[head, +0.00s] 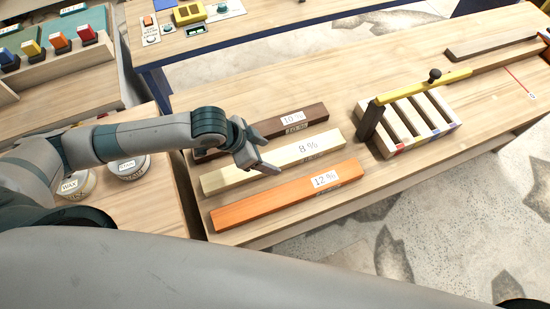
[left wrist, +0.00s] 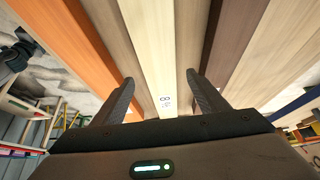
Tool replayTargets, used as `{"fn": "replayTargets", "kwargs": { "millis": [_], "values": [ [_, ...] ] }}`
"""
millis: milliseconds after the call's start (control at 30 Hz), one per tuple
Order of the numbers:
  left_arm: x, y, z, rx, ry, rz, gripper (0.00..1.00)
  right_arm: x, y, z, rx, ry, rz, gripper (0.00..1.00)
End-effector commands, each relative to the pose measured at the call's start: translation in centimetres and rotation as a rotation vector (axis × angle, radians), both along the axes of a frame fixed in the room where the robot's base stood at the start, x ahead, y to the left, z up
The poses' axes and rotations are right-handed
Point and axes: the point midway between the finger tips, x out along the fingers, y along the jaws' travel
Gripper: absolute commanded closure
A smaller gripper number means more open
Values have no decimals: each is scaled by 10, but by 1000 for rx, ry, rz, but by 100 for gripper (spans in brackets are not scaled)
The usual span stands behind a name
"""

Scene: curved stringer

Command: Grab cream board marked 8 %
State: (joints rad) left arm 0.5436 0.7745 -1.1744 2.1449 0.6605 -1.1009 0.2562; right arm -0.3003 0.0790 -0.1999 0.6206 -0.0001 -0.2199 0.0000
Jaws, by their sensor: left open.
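The cream board (head: 232,177) marked 8 % lies on the wooden bench between a dark brown board (head: 262,134) marked 10 % and an orange board (head: 270,200) marked 12 %. My left gripper (head: 262,152) is over the middle of the cream board, just left of its label. In the left wrist view the cream board (left wrist: 160,60) runs between the two open fingers of the gripper (left wrist: 162,92), with the 8 label low between them. The jaws are open and empty; whether the fingertips touch the board cannot be told. My right gripper is not in view.
A slotted rack (head: 415,122) with a yellow bar (head: 425,88) stands right of the boards. A grey-brown board (head: 490,46) lies at the far right. Two round tins (head: 128,166) stand on the left table. Bare bench lies behind the boards.

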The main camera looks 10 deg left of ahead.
Motion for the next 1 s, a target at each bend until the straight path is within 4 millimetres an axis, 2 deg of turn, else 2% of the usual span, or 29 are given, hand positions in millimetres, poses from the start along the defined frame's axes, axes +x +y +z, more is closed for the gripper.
{"fn": "replayTargets", "kwargs": {
  "millis": [100, 300, 800, 867, 1000],
  "values": [
    [4, -6, -10, 0, 3, 0, 33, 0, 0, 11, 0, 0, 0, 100],
    [8, -13, -27, 0, 2, -1, 33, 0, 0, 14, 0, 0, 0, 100],
    [9, -13, -29, 0, 0, -1, 33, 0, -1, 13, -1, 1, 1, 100],
    [9, -13, -29, 0, 0, -1, 45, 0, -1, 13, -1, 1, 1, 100],
    [9, -13, -29, 0, 0, -1, 78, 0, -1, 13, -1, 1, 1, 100]
  ]
}}
